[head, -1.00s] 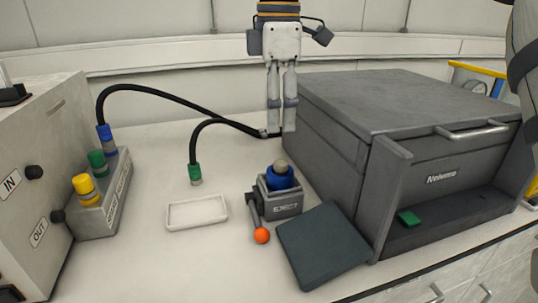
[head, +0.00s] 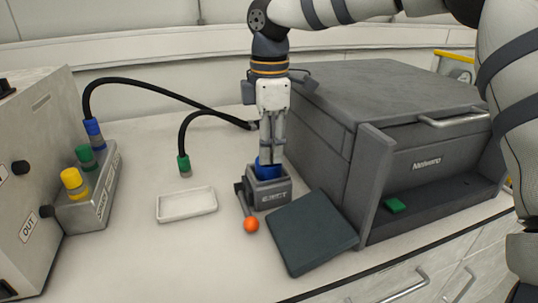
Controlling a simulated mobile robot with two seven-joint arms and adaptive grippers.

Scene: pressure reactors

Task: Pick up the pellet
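The eject device (head: 270,190) is a small grey block marked EJECT with a blue holder (head: 264,170) on top and a lever with an orange knob (head: 251,225) at its front. My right gripper (head: 270,158) points straight down, with its fingertips right at the blue holder. The pellet, a small beige-grey ball seen on the holder earlier, is hidden behind the fingers. I cannot tell whether the fingers are closed on it. My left gripper is not in view.
An empty white tray (head: 187,216) lies left of the device. A dark flat plate (head: 315,236) lies to its right, before the large grey Neiwero box (head: 400,110). A black hose with a green end (head: 184,163) hangs behind the tray. Colored connectors (head: 73,181) stand at left.

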